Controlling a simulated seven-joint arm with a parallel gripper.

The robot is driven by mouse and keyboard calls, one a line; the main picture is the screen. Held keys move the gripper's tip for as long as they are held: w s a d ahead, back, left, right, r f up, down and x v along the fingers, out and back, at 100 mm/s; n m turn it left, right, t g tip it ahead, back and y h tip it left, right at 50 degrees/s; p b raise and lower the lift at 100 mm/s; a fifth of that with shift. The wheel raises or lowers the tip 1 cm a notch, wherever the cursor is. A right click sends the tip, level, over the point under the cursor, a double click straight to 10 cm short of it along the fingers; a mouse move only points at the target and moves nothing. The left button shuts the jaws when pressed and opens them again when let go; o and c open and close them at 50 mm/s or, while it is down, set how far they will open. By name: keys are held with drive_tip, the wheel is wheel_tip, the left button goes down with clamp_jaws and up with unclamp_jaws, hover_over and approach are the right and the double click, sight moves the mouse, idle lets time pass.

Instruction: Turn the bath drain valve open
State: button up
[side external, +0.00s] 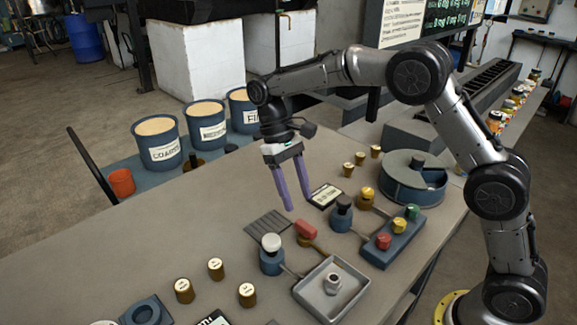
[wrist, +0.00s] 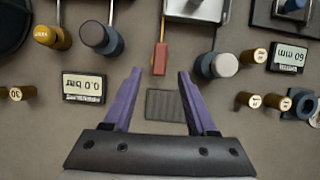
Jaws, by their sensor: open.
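A red handle (side external: 306,229) with a brass-coloured part stands beside a grey square basin (side external: 357,289) on the bench; it looks like the bath drain valve, though no label on it is readable. In the wrist view the red handle (wrist: 160,59) points up the picture, in line with its brass stem, towards the basin (wrist: 178,15). My gripper (side external: 298,203) is open and empty, pointing down above the bench. In the wrist view the handle lies between and just beyond the fingertips of my gripper (wrist: 160,73). I see no contact.
A white-capped knob (side external: 271,242) and a black-capped knob (side external: 344,202) flank the handle. A display (wrist: 83,87) and a ribbed dark pad (wrist: 163,105) lie flat nearby. Several brass pegs and a round blue-grey vessel (side external: 411,180) stand around.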

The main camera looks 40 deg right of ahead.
drive_tip(key=v, duration=0.7)
drive_tip(key=s+d+r+t, duration=0.2)
drive_tip(key=s+d+r, duration=0.1)
drive_tip(key=s+r, duration=0.45)
drive_tip(key=s+d+r+t, duration=0.2)
drive_tip(key=s+r+t, duration=0.1)
drive_tip(key=s+r, duration=0.4)
drive_tip(key=s+d+f+t, duration=0.2)
drive_tip(key=s+f+t, duration=0.15)
drive_tip(key=s, duration=0.65)
drive_tip(key=s+f+t, duration=0.1)
drive_tip(key=s+f, duration=0.2)
drive_tip(key=f, duration=0.6)
drive_tip(key=shift+s+d+f, duration=0.2)
drive_tip(key=shift+d+f, duration=0.05)
drive_tip(key=shift+d, duration=0.05)
